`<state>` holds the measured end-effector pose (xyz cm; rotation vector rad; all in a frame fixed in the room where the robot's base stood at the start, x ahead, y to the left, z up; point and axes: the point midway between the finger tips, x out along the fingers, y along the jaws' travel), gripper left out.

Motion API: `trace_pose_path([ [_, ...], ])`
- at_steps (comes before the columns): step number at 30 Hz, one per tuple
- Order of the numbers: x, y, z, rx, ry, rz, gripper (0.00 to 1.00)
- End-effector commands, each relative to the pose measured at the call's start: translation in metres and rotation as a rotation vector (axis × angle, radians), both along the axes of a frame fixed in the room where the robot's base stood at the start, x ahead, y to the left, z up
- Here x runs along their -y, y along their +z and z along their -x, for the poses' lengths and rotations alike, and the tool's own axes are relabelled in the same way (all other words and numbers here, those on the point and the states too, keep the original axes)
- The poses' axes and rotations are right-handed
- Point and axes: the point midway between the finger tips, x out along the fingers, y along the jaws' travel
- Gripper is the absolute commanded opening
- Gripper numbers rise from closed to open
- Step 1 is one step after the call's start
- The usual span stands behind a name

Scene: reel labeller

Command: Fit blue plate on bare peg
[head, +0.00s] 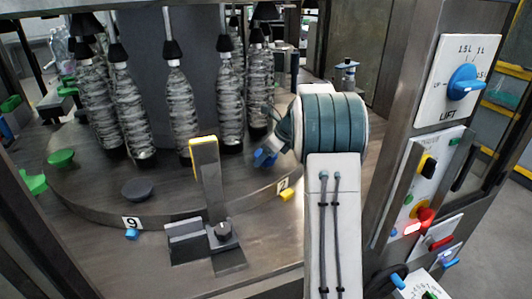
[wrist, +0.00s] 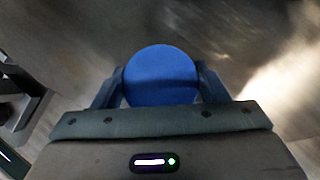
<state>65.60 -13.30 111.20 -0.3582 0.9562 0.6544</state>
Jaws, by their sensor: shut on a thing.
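The blue plate (wrist: 161,75) is a round disc held between the two fingers of my gripper (wrist: 160,88) in the wrist view. In the head view only a small blue part of the plate (head: 263,159) shows at my gripper (head: 271,150), above the right part of the round turntable. My gripper is shut on the plate. My own arm hides part of the turntable behind it. I cannot make out a bare peg for certain in either view; the wrist view's background is blurred.
The turntable (head: 190,195) carries several clear bottles (head: 183,115) under black heads, a dark grey disc (head: 137,190) and a green plate (head: 61,158). A metal post with a yellow edge (head: 206,175) stands at the front. A control panel (head: 425,185) stands at the right.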

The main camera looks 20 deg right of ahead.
Motion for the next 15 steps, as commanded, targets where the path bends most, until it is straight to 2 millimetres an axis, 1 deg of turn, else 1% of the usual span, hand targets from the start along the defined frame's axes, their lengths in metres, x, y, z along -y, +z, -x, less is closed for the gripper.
trace_pose_path([
  [9, 0.000, -0.014, 0.000, -0.001, 0.000, -0.001, 0.43],
  [15, 0.000, -0.017, 0.000, 0.000, 0.000, -0.002, 0.43],
])
